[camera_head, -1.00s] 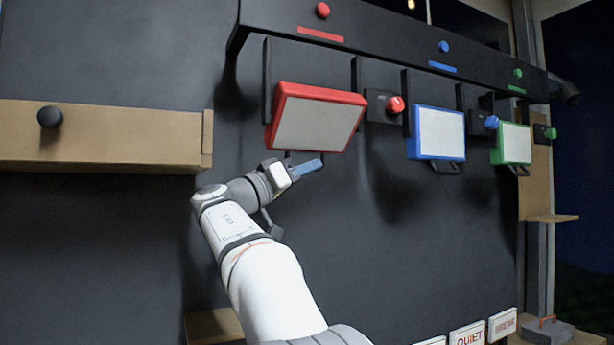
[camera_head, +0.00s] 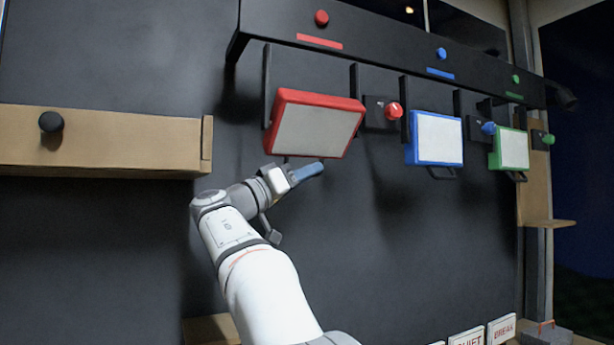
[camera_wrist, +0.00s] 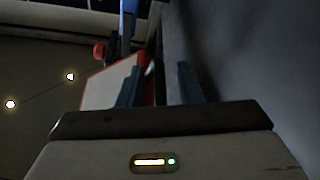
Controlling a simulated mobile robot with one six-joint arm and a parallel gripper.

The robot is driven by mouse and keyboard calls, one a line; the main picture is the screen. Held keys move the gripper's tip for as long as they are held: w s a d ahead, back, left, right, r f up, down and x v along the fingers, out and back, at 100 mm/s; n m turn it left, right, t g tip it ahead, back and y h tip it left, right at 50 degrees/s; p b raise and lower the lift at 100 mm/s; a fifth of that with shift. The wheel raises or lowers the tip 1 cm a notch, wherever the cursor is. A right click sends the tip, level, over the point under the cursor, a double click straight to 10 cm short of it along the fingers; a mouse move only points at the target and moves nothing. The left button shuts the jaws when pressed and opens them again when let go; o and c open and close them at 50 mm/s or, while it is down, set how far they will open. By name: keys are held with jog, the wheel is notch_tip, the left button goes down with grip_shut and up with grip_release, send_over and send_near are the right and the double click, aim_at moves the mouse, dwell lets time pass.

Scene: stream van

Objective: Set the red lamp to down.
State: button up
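The red lamp (camera_head: 315,128) is a red-framed panel with a pale face, hanging under the dark rail at upper middle. It looks tilted, its face not in line with the blue lamp's. Its lower edge is just above my gripper (camera_head: 308,170), which hides the place where a handle would show. In the wrist view, my gripper (camera_wrist: 160,88) has its two blue fingers apart. The red lamp's edge (camera_wrist: 147,90) and pale face show beyond and partly between them. I cannot tell whether a finger touches the lamp.
A blue lamp (camera_head: 435,138) and a green lamp (camera_head: 512,149) hang to the right, with dark handles below. A red knob (camera_head: 393,111) sits beside the red lamp. A wooden shelf (camera_head: 100,140) with a black knob is at left. The dark wall below the lamps is clear.

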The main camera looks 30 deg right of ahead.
jog(key=b+v, duration=0.2)
jog(key=v, duration=0.5)
jog(key=shift+a, duration=0.4)
jog(key=shift+f, duration=0.15)
jog(key=s+d+f+n+t+y+p, duration=0.1)
jog(key=s+f+n+t+y, duration=0.3)
jog(key=f, duration=0.8)
jog(key=s+f+n+g+y+p, duration=0.1)
jog(key=f+n+y, duration=0.55)
jog(key=f, duration=0.55)
jog(key=s+a+f+n+y, duration=0.1)
jog(key=s+a+f+y, duration=0.3)
jog(key=f, duration=0.4)
jog(key=s+a+f+n+g+y, duration=0.1)
jog(key=s+a+f+y, duration=0.2)
jog(key=s+a+f, duration=0.2)
jog(key=s+a+f+n+y+p, duration=0.1)
jog(key=s+a+f+y, duration=0.3)
jog(key=s+f, duration=0.6)
notch_tip(320, 180, down, 2)
jog(key=shift+a+f+g+y, duration=0.25)
jog(key=shift+a+g+y, duration=0.1)
jog(key=shift+a, duration=0.45)
